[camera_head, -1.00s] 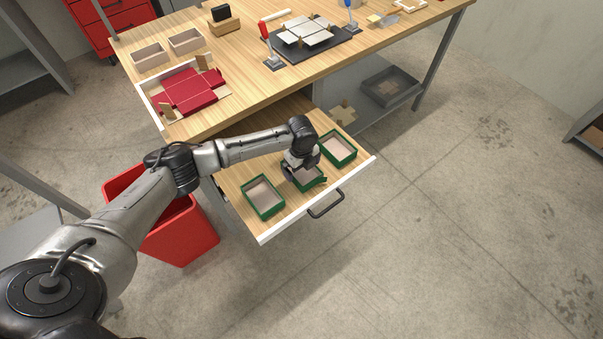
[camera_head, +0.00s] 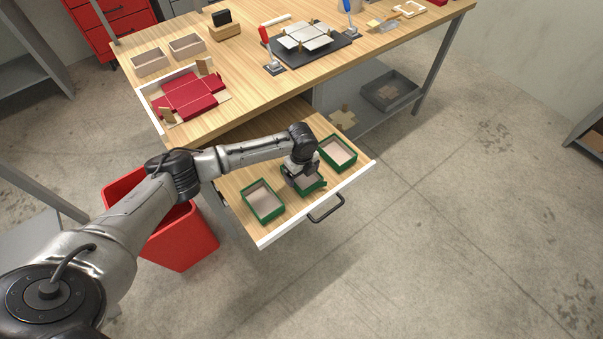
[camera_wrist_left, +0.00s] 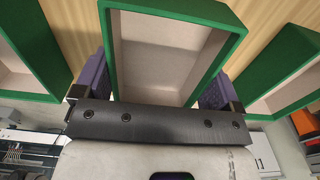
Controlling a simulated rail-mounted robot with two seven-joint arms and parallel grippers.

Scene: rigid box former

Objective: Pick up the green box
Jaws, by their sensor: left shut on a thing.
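Three open green boxes with pale inner faces stand in a row in the pulled-out drawer. My left gripper (camera_head: 304,181) is over the middle green box (camera_head: 315,185) and covers part of it. In the left wrist view, the gripper's two purple-grey fingers (camera_wrist_left: 157,82) sit on opposite sides of the middle green box (camera_wrist_left: 185,10), shut on it. The left green box (camera_head: 263,200) and the right green box (camera_head: 338,152) stand apart on either side. The wrist view also shows parts of both neighbours. My right gripper is not in view.
The drawer has a white front (camera_head: 315,203) with a black handle (camera_head: 326,208). The workbench top (camera_head: 240,92) overhangs behind, with a tray of red card (camera_head: 187,98). A red bin (camera_head: 183,238) stands left of the drawer. The floor in front is clear.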

